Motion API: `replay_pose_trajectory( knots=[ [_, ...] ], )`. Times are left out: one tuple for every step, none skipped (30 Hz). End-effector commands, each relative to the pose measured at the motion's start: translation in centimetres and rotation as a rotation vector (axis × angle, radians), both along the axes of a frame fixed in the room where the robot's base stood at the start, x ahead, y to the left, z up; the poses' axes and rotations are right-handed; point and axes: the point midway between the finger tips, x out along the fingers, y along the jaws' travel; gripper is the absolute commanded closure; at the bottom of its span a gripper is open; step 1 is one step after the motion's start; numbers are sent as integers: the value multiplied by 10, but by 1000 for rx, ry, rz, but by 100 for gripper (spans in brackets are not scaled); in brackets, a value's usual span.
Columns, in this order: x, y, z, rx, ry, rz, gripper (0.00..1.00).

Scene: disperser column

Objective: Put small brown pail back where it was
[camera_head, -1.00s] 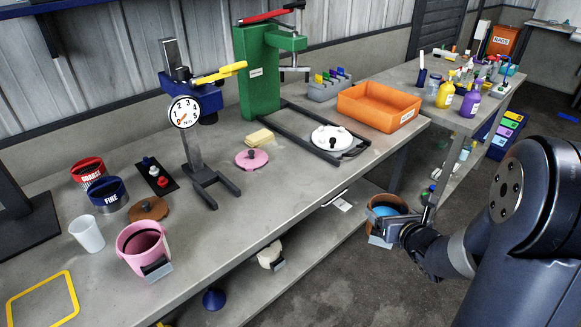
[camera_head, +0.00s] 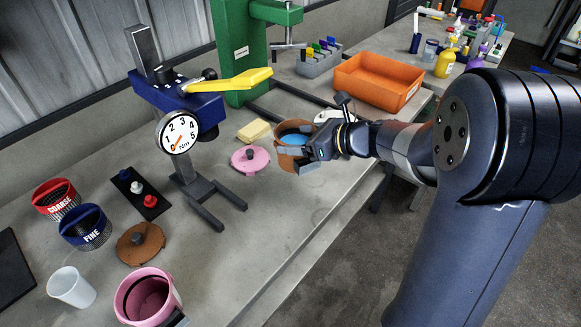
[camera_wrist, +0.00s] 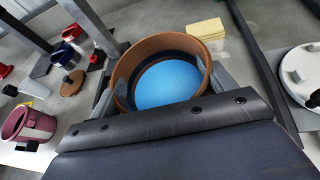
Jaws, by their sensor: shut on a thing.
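The small brown pail (camera_head: 292,132) has blue contents (camera_head: 296,139) and is held by my gripper (camera_head: 308,148) over the bench, near the pink lid and the yellow sponge. In the wrist view the pail (camera_wrist: 125,68) is upright between the two fingers of my gripper (camera_wrist: 165,90), with the blue surface (camera_wrist: 168,82) inside it. I cannot tell whether its base touches the bench. A brown lid (camera_head: 140,243) with a dark knob lies on the bench at the left, beside the pink pail (camera_head: 148,296).
The blue gauge stand (camera_head: 178,95) is left of the pail. The pink lid (camera_head: 250,159) and yellow sponge (camera_head: 254,131) lie close by. A green press (camera_head: 238,48) and orange bin (camera_head: 378,80) stand behind. The bench front (camera_head: 262,237) is clear.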

Motion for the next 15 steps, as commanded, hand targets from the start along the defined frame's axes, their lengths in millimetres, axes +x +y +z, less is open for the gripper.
replay_pose_trajectory(
  knots=[
    [0,0,-12,3,5,-1,61],
    [0,0,-18,2,5,-1,61],
    [0,0,-24,3,5,-2,61],
    [0,0,-28,2,4,-3,61],
    [0,0,-32,2,3,-2,61],
    [1,0,-35,2,1,-2,61],
    [1,0,-36,2,-1,-2,61],
    [1,0,-38,2,0,-3,61],
    [1,0,-43,3,1,-3,61],
    [1,0,-47,2,1,-3,61],
    [0,0,-51,1,3,-3,61],
    [0,0,-58,1,3,-3,61],
    [0,0,-62,2,4,-4,61],
    [0,0,-66,1,3,-3,61],
    [0,0,-70,2,2,-3,61]
  ],
)
